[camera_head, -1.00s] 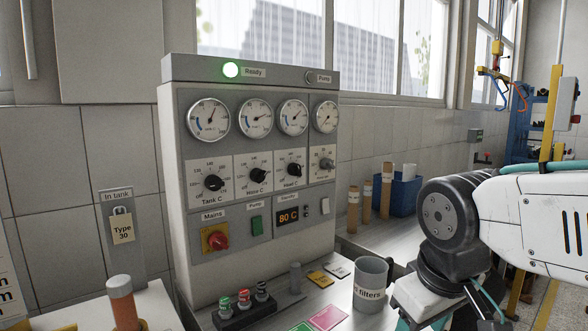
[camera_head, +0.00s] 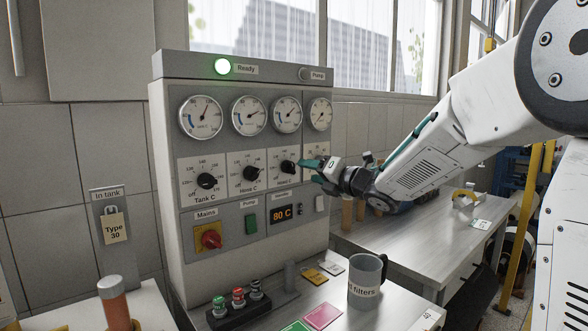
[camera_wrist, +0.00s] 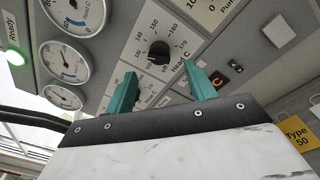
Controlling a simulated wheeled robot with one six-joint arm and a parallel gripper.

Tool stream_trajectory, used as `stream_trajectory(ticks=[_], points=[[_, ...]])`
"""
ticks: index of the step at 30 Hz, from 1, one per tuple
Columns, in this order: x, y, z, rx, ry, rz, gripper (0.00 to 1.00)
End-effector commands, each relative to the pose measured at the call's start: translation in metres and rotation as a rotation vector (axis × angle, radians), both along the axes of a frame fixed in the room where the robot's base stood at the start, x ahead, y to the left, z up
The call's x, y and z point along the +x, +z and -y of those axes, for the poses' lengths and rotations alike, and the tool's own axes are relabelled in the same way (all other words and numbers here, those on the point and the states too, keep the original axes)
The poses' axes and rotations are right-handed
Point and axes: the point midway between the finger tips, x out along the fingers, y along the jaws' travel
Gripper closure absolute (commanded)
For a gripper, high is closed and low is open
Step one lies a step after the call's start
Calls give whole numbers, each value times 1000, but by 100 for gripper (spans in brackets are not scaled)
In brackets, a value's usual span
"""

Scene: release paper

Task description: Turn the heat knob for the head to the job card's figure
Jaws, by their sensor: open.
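The Head C heat knob (camera_head: 288,167) is a black knob on the white dial plate at the right of a row of three on the grey control panel. In the wrist view the knob (camera_wrist: 159,51) sits in its numbered scale, just beyond and between my fingertips. My gripper (camera_head: 308,169) has teal fingers and is open at the panel, close to this knob; I see no contact. In the wrist view my gripper (camera_wrist: 159,72) is empty. The knob's exact setting is too small to read. A tag (camera_head: 114,225) reading "Type 30" hangs under "In tank".
The Hose C knob (camera_head: 250,174) and Tank C knob (camera_head: 207,181) are to the left. Below are a red mains switch (camera_head: 211,239) and an orange 80 C display (camera_head: 282,214).

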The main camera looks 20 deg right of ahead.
Motion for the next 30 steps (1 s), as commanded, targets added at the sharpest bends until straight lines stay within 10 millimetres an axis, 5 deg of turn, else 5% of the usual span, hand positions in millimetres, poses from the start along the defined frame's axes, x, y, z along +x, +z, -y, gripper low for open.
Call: stream_trajectory(ticks=[15,26,30], points=[[62,0,-32,-4,6,5,45],[67,0,-35,-2,6,4,45],[67,0,-35,-2,4,4,84]])
